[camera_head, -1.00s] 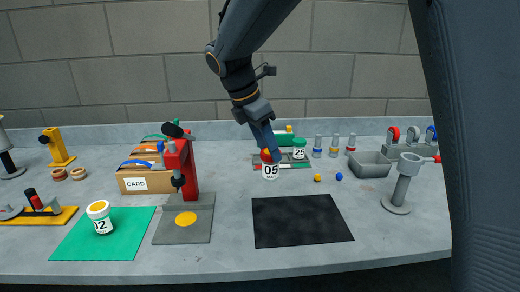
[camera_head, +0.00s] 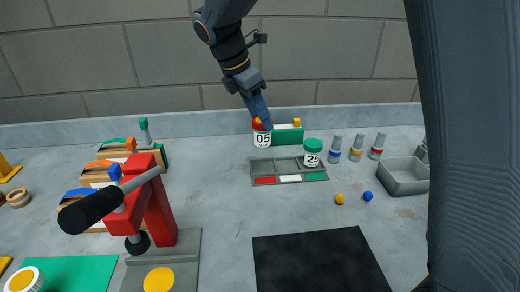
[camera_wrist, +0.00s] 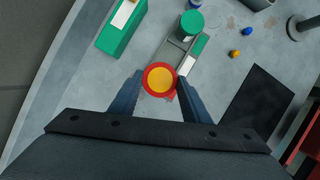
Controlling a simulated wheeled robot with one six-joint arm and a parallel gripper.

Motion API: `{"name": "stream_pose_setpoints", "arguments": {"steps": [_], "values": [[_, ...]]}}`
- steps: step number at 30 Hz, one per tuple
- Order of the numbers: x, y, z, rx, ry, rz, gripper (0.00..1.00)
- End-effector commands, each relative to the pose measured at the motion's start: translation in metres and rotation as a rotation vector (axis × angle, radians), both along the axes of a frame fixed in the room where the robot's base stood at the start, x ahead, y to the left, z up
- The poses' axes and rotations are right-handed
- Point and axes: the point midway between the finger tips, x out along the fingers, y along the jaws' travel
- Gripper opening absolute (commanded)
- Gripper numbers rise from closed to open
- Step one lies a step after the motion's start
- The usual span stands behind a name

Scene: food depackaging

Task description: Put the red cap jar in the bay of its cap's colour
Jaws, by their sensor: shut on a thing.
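The red cap jar (camera_head: 262,139), white with the label 05, is held upright in my gripper (camera_head: 262,122). In the wrist view my gripper (camera_wrist: 160,82) has a finger on each side of the red cap (camera_wrist: 148,80), which has a yellow centre. The grey tray (camera_head: 252,170) has bays with red, white and green strips along the front. The red strip (camera_head: 265,181) marks the left bay, which looks empty. In the head view the jar shows above the tray's back left edge; its exact height is unclear. A green cap jar (camera_head: 312,153), labelled 25, stands in the green bay.
A green block (camera_head: 288,135) stands behind the tray. Several small vials (camera_head: 356,149) and a grey bin (camera_head: 404,176) are to the right. A red press (camera_head: 150,205) stands front left. A black mat (camera_head: 318,262) lies in front.

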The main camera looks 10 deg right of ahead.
Motion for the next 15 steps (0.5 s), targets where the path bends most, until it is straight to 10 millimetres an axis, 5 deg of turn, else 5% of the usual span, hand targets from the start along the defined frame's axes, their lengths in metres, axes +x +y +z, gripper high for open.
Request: {"name": "stream_pose_setpoints", "arguments": {"steps": [6,15], "values": [[-0.001,-0.001,-0.035,-0.001,0.003,-0.001,0.04],[-0.001,-0.001,-0.062,-0.003,0.004,0.000,0.04]]}}
